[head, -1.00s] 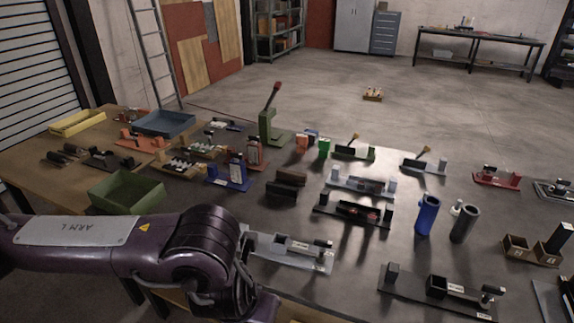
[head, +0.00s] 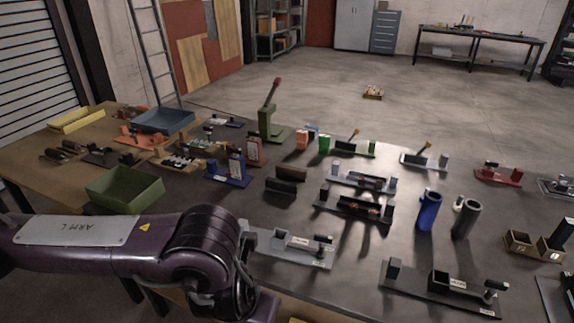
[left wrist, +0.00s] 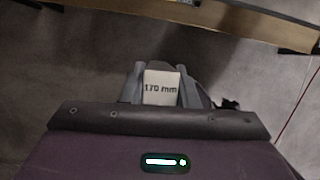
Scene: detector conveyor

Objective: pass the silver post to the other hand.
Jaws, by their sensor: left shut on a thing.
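My left gripper (left wrist: 160,88) is shut on a pale, light-grey piece (left wrist: 160,82) marked "170 mm", which sits between its two fingers. I take this piece to be the silver post; only its labelled face shows, so its length and ends cannot be told. In the head view my left arm comes in from the left, in front of the table's near edge, and its fingers are hidden behind its dark wrist. My right gripper is in neither view.
The dark table (head: 330,265) holds several fixtures, a blue tube (head: 429,210) and a grey tube (head: 465,219). A green bin (head: 125,188) stands at the left. A fixture (head: 290,246) lies close to my left wrist. The wrist view shows bare floor (left wrist: 60,75) below the table edge.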

